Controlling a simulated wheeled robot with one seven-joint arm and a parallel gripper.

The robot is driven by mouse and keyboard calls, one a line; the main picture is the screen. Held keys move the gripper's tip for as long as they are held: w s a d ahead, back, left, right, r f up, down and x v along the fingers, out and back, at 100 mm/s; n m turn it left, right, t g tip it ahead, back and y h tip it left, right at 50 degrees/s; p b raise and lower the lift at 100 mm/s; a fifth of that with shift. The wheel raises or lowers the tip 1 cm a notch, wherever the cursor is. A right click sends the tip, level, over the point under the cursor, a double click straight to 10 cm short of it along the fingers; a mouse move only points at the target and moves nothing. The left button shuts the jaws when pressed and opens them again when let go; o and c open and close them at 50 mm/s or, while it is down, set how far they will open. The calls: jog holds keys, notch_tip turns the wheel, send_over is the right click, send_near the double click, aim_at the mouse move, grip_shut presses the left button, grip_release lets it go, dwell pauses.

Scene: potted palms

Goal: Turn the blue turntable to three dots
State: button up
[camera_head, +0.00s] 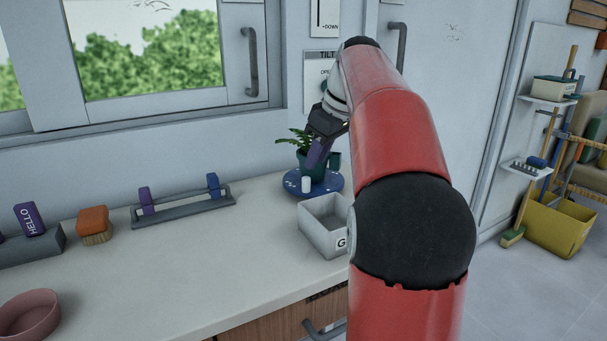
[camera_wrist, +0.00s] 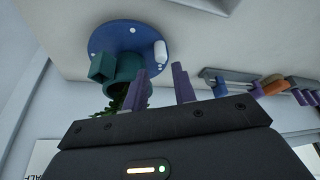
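The blue turntable (camera_head: 332,186) is a round disc on the counter near the wall. It also shows, upside down, in the wrist view (camera_wrist: 122,36). It carries a green pot (camera_wrist: 124,72) with a leafy palm (camera_head: 296,140) and an upright white peg (camera_head: 306,185). A few white dots show on the disc; their grouping is too small to tell. My gripper (camera_head: 317,155) is above the turntable in front of the pot. In the wrist view its purple fingers (camera_wrist: 159,70) are apart with nothing between them. The left finger overlaps the pot's edge there; I cannot tell whether they touch.
A grey open bin (camera_head: 316,238) marked G stands just in front of the turntable. The middle counter is clear.

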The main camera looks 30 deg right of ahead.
aim_at(308, 179)
jog(key=x, duration=0.6)
jog(key=shift+f+b, duration=0.3)
jog(key=shift+b, duration=0.1)
grip_shut()
